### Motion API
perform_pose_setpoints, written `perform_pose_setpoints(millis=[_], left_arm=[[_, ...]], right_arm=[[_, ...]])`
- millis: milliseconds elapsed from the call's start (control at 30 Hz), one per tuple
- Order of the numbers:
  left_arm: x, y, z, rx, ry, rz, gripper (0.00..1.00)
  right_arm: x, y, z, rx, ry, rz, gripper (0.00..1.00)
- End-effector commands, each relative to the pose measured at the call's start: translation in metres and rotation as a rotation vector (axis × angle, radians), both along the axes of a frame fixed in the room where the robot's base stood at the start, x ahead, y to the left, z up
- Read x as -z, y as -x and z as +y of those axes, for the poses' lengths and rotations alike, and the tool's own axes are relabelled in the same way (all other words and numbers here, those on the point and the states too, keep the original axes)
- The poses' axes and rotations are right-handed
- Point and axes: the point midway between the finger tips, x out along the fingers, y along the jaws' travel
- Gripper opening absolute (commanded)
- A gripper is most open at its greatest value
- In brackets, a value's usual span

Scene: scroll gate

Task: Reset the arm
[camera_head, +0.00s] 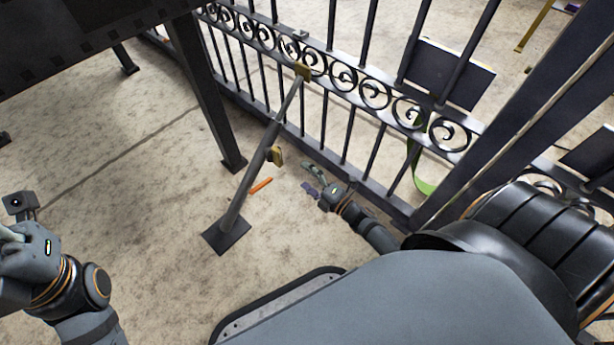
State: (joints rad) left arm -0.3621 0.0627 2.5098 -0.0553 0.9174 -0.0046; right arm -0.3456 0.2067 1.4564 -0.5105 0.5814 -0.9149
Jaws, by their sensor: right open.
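My right arm reaches out from the lower right, and its gripper (309,179) is open and empty beside the lower part of the gate. Its fingers point left, to the right of the gate's diagonal brace. My left arm stands at the left edge of the picture. Its gripper (8,234) is mostly cut off there, so its jaws cannot be made out. The dark metal scroll gate (345,78) crosses the upper view.
A grey brace (254,165) with yellow fittings runs from the gate to a floor plate (226,236). An orange piece (261,186) lies on the floor beside it. A dark table (80,45) stands upper left. Open concrete floor (130,185) lies between the left arm and brace.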

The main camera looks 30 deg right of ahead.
Motion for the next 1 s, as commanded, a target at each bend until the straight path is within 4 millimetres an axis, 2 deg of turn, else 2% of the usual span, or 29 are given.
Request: perform_pose_setpoints(millis=[200,633,700,767,867,900,1000], left_arm=[[0.0,0.0,0.0,0.0,0.0,0.0,0.25],[0.0,0.0,0.0,0.0,-0.001,-0.001,0.25],[-0.001,-0.004,0.0,0.0,0.001,0.017,0.25],[-0.004,-0.014,0.001,-0.002,0.005,0.069,0.25],[-0.002,-0.052,0.005,-0.007,0.018,0.256,0.25],[0.003,-0.07,0.006,-0.009,0.025,0.355,0.25],[0.026,-0.106,0.01,-0.012,0.037,0.571,0.25]], right_arm=[[0.0,0.012,-0.004,0.0,0.001,0.0,1.0],[-0.001,0.011,-0.004,0.0,0.0,-0.001,1.0],[-0.008,0.01,-0.004,0.005,-0.018,-0.002,1.0],[-0.028,0.006,-0.002,0.023,-0.076,-0.002,1.0],[-0.093,-0.004,0.001,0.074,-0.294,0.001,1.0],[-0.125,-0.007,0.001,0.095,-0.41,0.007,1.0],[-0.188,-0.009,0.002,0.124,-0.679,0.024,1.0]])
